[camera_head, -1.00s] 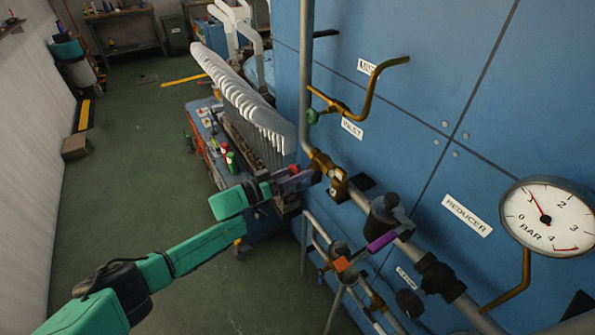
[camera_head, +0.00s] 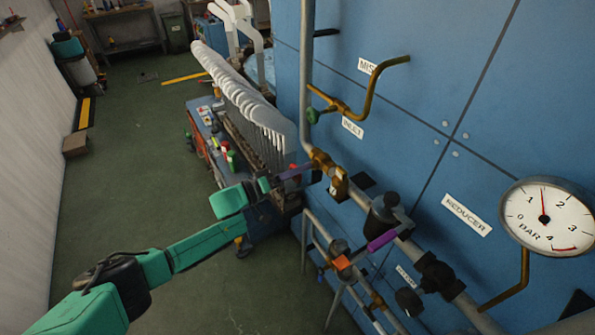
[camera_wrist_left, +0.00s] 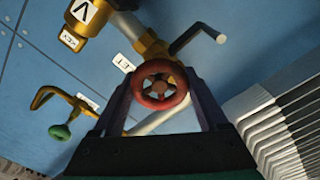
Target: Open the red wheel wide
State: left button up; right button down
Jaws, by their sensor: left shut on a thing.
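The red wheel (camera_wrist_left: 160,84) shows in the left wrist view as a round handwheel with spokes, on a brass valve body (camera_wrist_left: 153,46). My left gripper (camera_wrist_left: 160,90) has one finger on each side of its rim and is shut on it. In the head view the left gripper (camera_head: 290,174) reaches the pipe beside the blue wall, and only a small red part of the wheel (camera_head: 293,167) shows. The pressure gauge (camera_head: 544,217) has its needle between 1 and 2. My right gripper is not in view.
A row of white sock boards (camera_head: 240,95) stands close behind the left gripper. A green handle (camera_head: 313,115) sits on a brass pipe above.

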pick_arm(q)
jog(key=shift+f, duration=0.1)
jog(key=o, duration=1.3)
jog(key=b+v, duration=0.1)
jog(key=v, duration=1.3)
jog(key=shift+s+a+b, duration=0.2)
jog(key=shift+a+b, duration=0.05)
jog(key=shift+b, duration=0.1)
